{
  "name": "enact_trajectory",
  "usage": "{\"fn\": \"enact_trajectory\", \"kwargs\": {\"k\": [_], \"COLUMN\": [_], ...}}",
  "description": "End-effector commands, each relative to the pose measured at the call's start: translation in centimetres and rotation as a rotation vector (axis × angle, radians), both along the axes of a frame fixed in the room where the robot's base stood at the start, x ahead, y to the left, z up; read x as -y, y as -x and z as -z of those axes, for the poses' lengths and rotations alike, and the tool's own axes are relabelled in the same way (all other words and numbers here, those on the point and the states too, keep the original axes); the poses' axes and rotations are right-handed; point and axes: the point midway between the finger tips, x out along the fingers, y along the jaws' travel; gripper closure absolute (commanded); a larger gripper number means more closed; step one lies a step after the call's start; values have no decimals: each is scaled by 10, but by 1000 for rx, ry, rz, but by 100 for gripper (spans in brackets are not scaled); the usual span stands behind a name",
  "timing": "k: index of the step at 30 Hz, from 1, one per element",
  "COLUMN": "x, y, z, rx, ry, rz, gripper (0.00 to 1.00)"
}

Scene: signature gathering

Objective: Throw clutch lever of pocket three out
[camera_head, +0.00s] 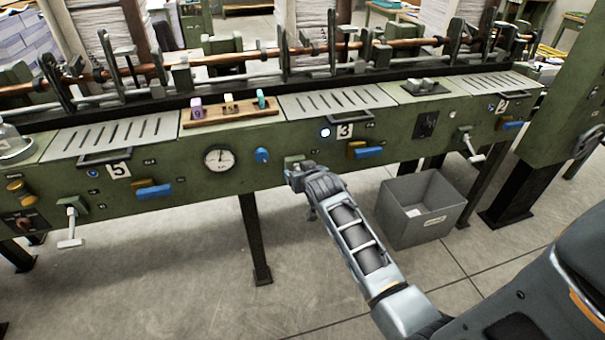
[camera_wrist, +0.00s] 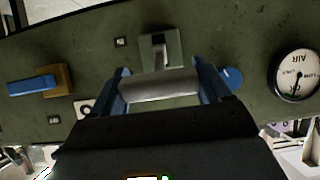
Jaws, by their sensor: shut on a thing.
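The clutch lever of pocket three (camera_wrist: 158,86) is a pale metal crossbar on a short stem from a small green bracket (camera_wrist: 159,45) on the machine front. In the wrist view the crossbar lies between the two blue-grey fingers of my gripper (camera_head: 296,181), which is shut on it. In the head view the bracket (camera_head: 297,161) shows just above my gripper, and my gripper hides the lever. The number 3 plate (camera_head: 345,130) is up and right of it. The lever's exact angle is hard to tell.
A blue knob (camera_head: 262,155) and a dial gauge (camera_head: 219,158) are left of my gripper. A blue handle on a yellow block (camera_head: 368,152) is at right. Similar levers stand at pocket five (camera_head: 70,228) and pocket two (camera_head: 475,147). A grey bin (camera_head: 424,210) stands on the floor.

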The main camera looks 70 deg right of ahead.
Motion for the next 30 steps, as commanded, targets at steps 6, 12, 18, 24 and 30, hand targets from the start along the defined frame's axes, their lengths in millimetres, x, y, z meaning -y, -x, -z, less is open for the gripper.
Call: {"fn": "enact_trajectory", "kwargs": {"k": [6, 12, 18, 24, 30], "x": [2, 1, 0, -12, -33], "y": [-3, -1, 0, 10, 28], "z": [-5, -2, -1, -9, -24], "rx": [9, 4, 1, 2, 1], "ry": [9, 3, 2, 3, 2], "rz": [0, -1, 0, -1, -1], "gripper": [17, 2, 2, 2, 2]}}
